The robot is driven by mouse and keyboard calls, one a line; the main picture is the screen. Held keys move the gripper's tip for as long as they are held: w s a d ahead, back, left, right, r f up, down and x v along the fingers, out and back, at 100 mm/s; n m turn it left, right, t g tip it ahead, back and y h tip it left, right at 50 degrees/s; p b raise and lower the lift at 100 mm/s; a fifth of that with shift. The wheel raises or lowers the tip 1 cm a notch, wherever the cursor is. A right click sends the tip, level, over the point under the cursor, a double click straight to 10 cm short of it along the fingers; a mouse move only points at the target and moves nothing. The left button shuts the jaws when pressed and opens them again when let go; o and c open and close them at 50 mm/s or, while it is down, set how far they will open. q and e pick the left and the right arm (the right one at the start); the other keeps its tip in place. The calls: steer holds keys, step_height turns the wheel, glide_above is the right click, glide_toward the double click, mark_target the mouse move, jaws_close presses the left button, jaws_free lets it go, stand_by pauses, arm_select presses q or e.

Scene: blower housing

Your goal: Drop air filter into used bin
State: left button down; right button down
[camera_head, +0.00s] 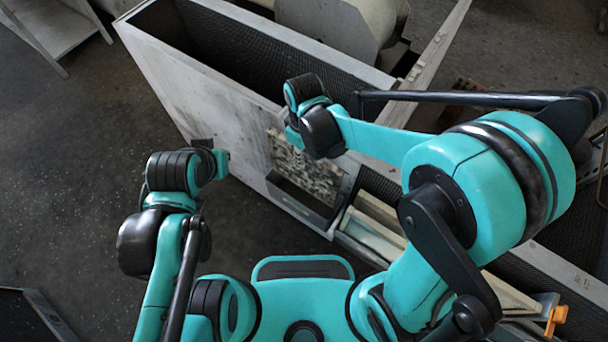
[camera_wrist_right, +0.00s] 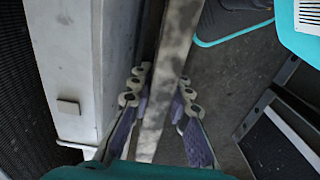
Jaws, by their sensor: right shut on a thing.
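The air filter (camera_head: 303,168) is a flat, mottled grey panel, upright beside the housing's front face in the head view. My right gripper (camera_wrist_right: 158,90) is shut on it, with jointed fingers on both sides. The filter (camera_wrist_right: 172,60) shows edge-on as a long pale strip in the right wrist view. In the head view my right wrist hides the fingers. My left arm ends left of the filter, apart from it; its fingers are not clear. A dark framed container (camera_head: 22,318) shows at the bottom left corner; I cannot tell whether it is the used bin.
The pale blower housing (camera_head: 205,100) fills the upper middle, close to the filter. A dark opening (camera_head: 300,204) lies below the filter. A white shelf (camera_head: 50,22) stands at the upper left. The floor between the shelf and the dark container is clear.

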mark_target(304, 177)
step_height(304, 177, down, 9)
steer(key=shift+w+r+b, duration=0.1)
steer(key=shift+r+b, duration=0.1)
steer(key=shift+b, duration=1.05)
steer(key=shift+f, duration=0.4)
step_height(304, 177, down, 4)
steer(key=shift+f+b, duration=0.15)
steer(key=shift+b, duration=0.85)
